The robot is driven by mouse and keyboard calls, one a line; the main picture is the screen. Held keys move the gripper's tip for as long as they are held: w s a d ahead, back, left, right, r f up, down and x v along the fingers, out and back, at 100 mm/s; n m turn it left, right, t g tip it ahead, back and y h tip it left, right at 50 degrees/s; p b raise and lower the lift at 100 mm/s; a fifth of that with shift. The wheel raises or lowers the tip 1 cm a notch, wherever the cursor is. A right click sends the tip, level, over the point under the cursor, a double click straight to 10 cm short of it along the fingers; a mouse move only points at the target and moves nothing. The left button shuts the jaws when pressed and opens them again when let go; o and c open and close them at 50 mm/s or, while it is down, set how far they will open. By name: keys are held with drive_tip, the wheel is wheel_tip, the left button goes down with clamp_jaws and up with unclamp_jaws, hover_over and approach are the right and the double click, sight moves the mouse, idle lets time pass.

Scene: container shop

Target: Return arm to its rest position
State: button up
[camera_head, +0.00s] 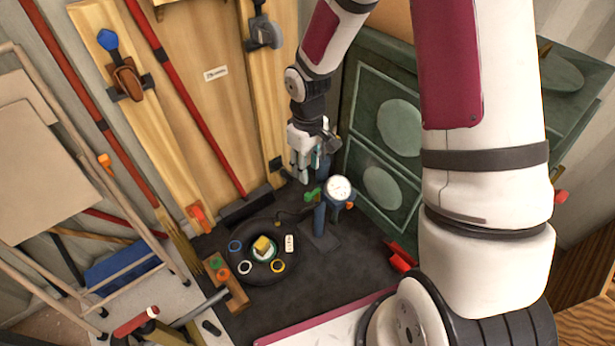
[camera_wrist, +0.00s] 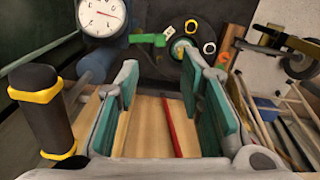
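My gripper (camera_head: 303,172) hangs at the end of my raised arm near the back wall, to the left of the green cabinet. In the wrist view its two green-padded fingers (camera_wrist: 158,88) stand apart with nothing between them. Wooden boards and a red pole show behind the gap. In the head view my gripper is just above and left of a blue stand with a round white gauge (camera_head: 339,188). The gauge also shows at the top left of the wrist view (camera_wrist: 102,16). I cannot tell the exact gap between gripper and stand.
A round black tray (camera_head: 262,284) holds coloured rings and a yellow block. A green cabinet (camera_head: 352,130) stands at the right. Red-handled tools (camera_head: 193,85) lean on the wooden wall. A black and yellow handle (camera_wrist: 35,88) is close to the gripper's left in the wrist view.

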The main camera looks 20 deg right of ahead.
drive_tip(key=shift+r, duration=0.65)
drive_tip(key=s+d+r+m+h, duration=0.1)
drive_tip(key=s+r, duration=0.5)
drive_tip(key=r, duration=0.3)
drive_tip(key=s+d+r+m+h, duration=0.1)
drive_tip(key=s+r+m, duration=0.1)
drive_tip(key=s+r, duration=0.5)
drive_tip(key=s+a+r+m+y, duration=0.1)
drive_tip(key=s+r, duration=0.4)
drive_tip(key=s, duration=0.5)
drive_tip(key=s+a+r+m+y, duration=0.15)
drive_tip(key=s+r, duration=0.35)
drive_tip(key=s, duration=0.6)
wheel_tip(320, 180, up, 33)
drive_tip(key=d+t+p, duration=0.1)
drive_tip(key=t+p, duration=0.3)
drive_tip(key=p, duration=2.7)
drive_tip(key=shift+w+f+p, duration=0.15)
drive_tip(key=shift+w+p, duration=0.15)
